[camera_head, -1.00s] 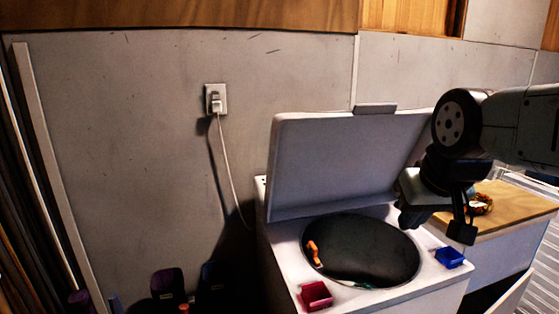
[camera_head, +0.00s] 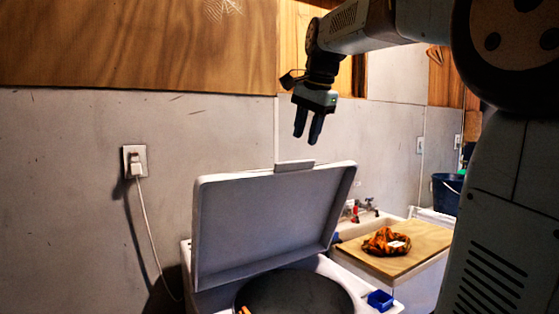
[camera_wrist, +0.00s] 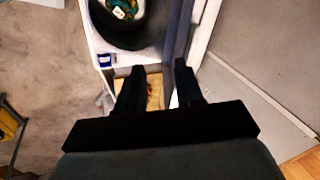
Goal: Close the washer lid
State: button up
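The washer lid (camera_head: 265,222) is a pale grey panel with a raised rim and a small tab (camera_head: 294,166) on its top edge. It stands up, tilted back, at the rear of the white washer (camera_head: 196,272). The dark round drum opening (camera_head: 295,292) is uncovered below it. My gripper (camera_head: 306,141) points down above the lid's top edge, apart from it. Its two fingers are spread and empty, with a gap also clear in the wrist view (camera_wrist: 160,70). The wrist view looks down on the lid edge-on (camera_wrist: 178,35) beside the drum opening (camera_wrist: 125,40).
A blue box (camera_head: 380,300) sits on the washer's right front corner. A wooden board (camera_head: 408,262) with an orange patterned cloth (camera_head: 386,242) lies to the right, near taps (camera_head: 360,211). The wall with an outlet and cord (camera_head: 135,161) stands behind. An orange item (camera_head: 243,311) shows at the drum.

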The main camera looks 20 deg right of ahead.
aim_at(294, 162)
jog(key=w+d+r+m, duration=0.2)
jog(key=w+r+m, duration=0.15)
jog(key=w, duration=0.25)
jog(key=x, duration=1.3)
jog(key=shift+s+a, duration=0.1)
jog(key=shift+a, duration=0.2)
grip_shut()
dwell(0.8)
